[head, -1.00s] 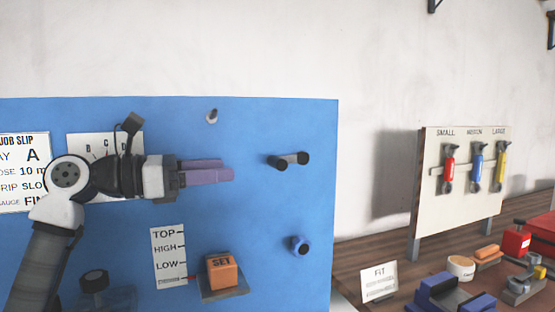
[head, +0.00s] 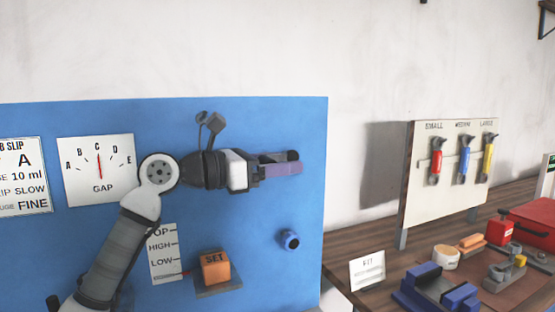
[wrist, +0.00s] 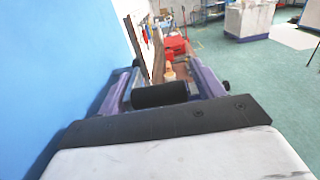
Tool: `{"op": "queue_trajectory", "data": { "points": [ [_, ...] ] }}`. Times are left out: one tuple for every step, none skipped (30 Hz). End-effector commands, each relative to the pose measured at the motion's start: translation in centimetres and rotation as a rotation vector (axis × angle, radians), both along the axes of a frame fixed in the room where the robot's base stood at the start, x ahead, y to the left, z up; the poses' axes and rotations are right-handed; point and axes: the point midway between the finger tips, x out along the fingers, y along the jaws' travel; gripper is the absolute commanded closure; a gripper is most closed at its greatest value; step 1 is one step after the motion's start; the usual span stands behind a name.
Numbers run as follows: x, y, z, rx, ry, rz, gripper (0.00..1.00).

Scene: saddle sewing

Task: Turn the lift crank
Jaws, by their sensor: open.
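The crank is mostly hidden behind my gripper (head: 283,168) in the head view. Only a dark round end of the crank (head: 293,155) shows just above the purple fingers, at the right side of the blue panel (head: 240,120). In the wrist view, a black cylindrical handle (wrist: 160,94) lies between my two open purple fingers, crosswise to them. I cannot tell whether either finger touches it.
A GAP dial (head: 98,170) is at left. A tool board (head: 455,180) and a cluttered wooden bench (head: 390,231) stand to the right.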

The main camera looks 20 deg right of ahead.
Motion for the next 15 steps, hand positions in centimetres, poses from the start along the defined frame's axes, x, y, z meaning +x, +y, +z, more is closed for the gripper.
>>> {"op": "queue_trajectory", "data": {
  "points": [
    [0.0, -0.08, -0.01, 0.0, 0.0, 0.0, 0.33],
    [0.0, -0.09, -0.02, 0.0, 0.0, 0.0, 0.33],
    [0.0, -0.09, -0.03, 0.0, 0.0, 0.0, 0.33],
    [0.0, -0.09, -0.04, 0.0, 0.0, 0.0, 0.33],
    [0.0, -0.08, -0.04, 0.0, 0.0, 0.0, 0.33],
    [0.0, -0.08, -0.04, 0.0, 0.0, 0.0, 0.33],
    [0.0, -0.08, -0.04, 0.0, 0.0, 0.0, 0.33],
    [-0.01, -0.08, -0.04, 0.0, 0.0, 0.0, 0.37],
    [-0.01, -0.07, -0.04, 0.0, 0.0, 0.0, 0.42],
    [-0.01, -0.07, -0.03, 0.0, 0.0, 0.0, 0.46],
    [-0.01, -0.07, -0.03, 0.0, 0.0, 0.0, 0.5],
    [-0.03, -0.07, -0.03, 0.0, 0.0, -0.001, 0.55],
    [-0.05, -0.07, -0.03, 0.0, 0.0, -0.001, 0.59],
    [-0.07, -0.08, -0.03, 0.001, 0.0, -0.002, 0.63],
    [-0.09, -0.09, -0.03, 0.001, 0.0, -0.002, 0.68]
  ]
}}
